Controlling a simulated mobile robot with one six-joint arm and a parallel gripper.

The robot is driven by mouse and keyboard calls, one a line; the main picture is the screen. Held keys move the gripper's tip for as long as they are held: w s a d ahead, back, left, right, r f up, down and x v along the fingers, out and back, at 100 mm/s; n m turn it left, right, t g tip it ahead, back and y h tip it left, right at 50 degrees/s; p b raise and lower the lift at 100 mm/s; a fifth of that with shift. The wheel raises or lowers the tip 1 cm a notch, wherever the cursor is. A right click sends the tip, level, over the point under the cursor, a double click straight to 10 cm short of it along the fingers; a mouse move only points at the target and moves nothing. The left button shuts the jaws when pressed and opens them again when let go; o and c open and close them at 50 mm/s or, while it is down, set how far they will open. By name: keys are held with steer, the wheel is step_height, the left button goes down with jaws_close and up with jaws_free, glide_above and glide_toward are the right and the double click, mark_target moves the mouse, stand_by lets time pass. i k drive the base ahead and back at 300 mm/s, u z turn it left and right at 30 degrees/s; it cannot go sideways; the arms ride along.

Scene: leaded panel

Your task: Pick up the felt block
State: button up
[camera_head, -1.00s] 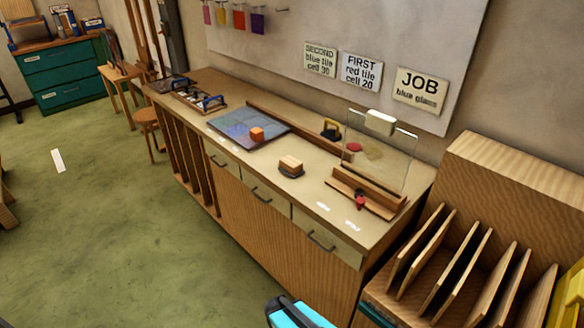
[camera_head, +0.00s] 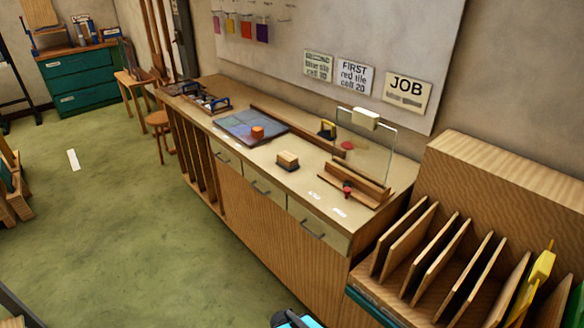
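A small tan wooden block (camera_head: 287,160) with a dark underside lies near the middle of the workbench top, close to the front edge. It looks like the felt block, though the felt itself is too small to tell. A cyan and black part at the bottom edge is mine; no gripper fingers show. The block is well apart from it, and nothing touches the block.
The workbench (camera_head: 272,182) carries a bluish leaded panel (camera_head: 240,123) with an orange block (camera_head: 257,132) on it. An upright glass sheet (camera_head: 375,150) stands to the right. A slotted wooden rack (camera_head: 407,240) is at right front.

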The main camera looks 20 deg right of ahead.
mark_target(286, 159)
steer(key=u, duration=0.3)
steer(key=i, duration=0.45)
steer(key=u, duration=4.1)
steer(key=i, duration=0.1)
steer(key=z, duration=2.85)
steer(key=i, duration=0.45)
steer(key=u, duration=0.1)
